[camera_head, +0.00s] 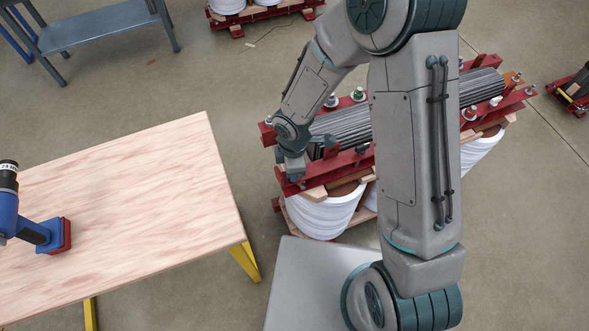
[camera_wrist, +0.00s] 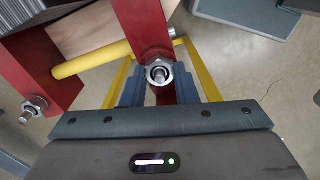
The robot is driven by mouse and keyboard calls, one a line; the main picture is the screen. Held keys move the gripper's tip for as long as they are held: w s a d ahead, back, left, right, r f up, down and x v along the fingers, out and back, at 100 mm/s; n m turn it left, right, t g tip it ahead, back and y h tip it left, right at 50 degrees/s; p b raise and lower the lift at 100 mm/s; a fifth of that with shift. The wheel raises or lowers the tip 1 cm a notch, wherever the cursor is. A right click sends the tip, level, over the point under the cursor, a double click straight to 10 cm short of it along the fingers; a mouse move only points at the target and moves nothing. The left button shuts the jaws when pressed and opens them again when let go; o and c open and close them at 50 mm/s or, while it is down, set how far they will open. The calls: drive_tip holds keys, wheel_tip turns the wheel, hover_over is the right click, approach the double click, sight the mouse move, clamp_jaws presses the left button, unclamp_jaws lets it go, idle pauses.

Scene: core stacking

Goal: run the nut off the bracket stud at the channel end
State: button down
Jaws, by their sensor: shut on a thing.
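In the wrist view a hex nut (camera_wrist: 158,69) sits on a stud (camera_wrist: 161,75) at the end of a red channel (camera_wrist: 143,28). The stud's tip shows inside the nut. My gripper (camera_wrist: 160,84) has one blue-grey jaw on each side of the nut and is shut on it. In the head view my gripper (camera_head: 294,172) is at the near left end of the red channel (camera_head: 335,168) on the stacked core (camera_head: 345,126). The nut is hidden there by my gripper.
A second nut and stud (camera_wrist: 33,106) stands at the left in the wrist view, beside a yellow rod (camera_wrist: 90,61) and a wood block (camera_wrist: 85,32). White coils (camera_head: 320,216) sit under the core. A wooden table (camera_head: 130,185) with a blue tool (camera_head: 35,232) is left.

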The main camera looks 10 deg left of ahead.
idle(0.3)
drive_tip(key=shift+r+n+p, duration=0.1)
drive_tip(key=shift+n+p, duration=0.4)
drive_tip(key=shift+n, duration=2)
drive_tip(key=shift+p, duration=0.35)
drive_tip(key=shift+n, duration=0.5)
drive_tip(key=n+p, duration=0.1)
drive_tip(key=n, duration=0.2)
drive_tip(key=shift+n+p, duration=0.3)
drive_tip(key=shift+p, duration=0.1)
drive_tip(key=c, duration=1.1)
unclamp_jaws()
drive_tip(key=shift+o, duration=0.2)
